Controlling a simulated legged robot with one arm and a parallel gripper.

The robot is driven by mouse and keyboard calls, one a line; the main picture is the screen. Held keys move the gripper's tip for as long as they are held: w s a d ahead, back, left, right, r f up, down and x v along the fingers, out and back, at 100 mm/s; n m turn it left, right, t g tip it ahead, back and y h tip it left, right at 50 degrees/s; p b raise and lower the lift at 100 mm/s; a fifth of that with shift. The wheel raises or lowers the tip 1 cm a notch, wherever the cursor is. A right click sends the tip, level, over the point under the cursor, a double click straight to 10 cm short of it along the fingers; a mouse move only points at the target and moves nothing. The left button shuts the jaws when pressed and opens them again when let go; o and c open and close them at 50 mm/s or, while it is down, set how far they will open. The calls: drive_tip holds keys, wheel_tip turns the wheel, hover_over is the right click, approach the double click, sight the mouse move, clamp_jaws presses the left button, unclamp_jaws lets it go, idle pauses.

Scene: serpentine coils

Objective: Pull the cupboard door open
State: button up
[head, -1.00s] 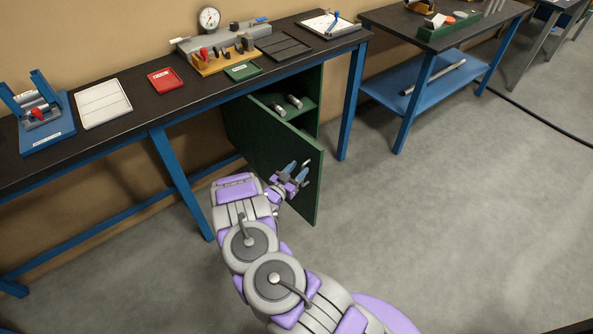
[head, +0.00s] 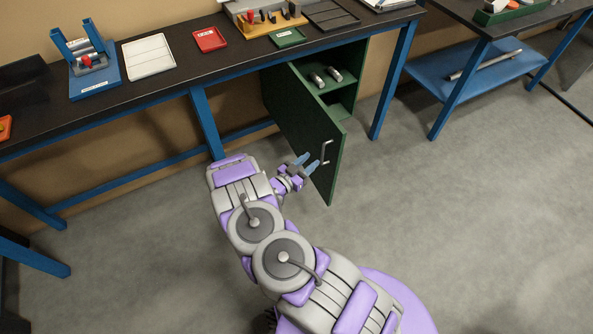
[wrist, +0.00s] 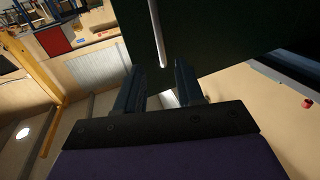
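The green cupboard door (head: 300,118) stands partly open under the bench, swung out towards me. Its pale bar handle (head: 325,151) is upright near the door's free edge. My gripper (head: 309,163) is open and empty, just left of the handle and a little below its middle, apart from it. In the wrist view the two dark fingers (wrist: 160,82) are spread, and the handle (wrist: 157,35) shows beyond the tips, its end roughly in line with the gap. The dark door face (wrist: 215,35) fills the upper middle there.
Inside the cupboard (head: 350,88), metal cylinders (head: 326,77) lie on a shelf. A blue bench leg (head: 207,125) stands left of the door, another (head: 391,95) to its right. The grey floor (head: 450,220) right of the door is clear.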

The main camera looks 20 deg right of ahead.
drive_tip(key=v, duration=0.6)
idle(0.4)
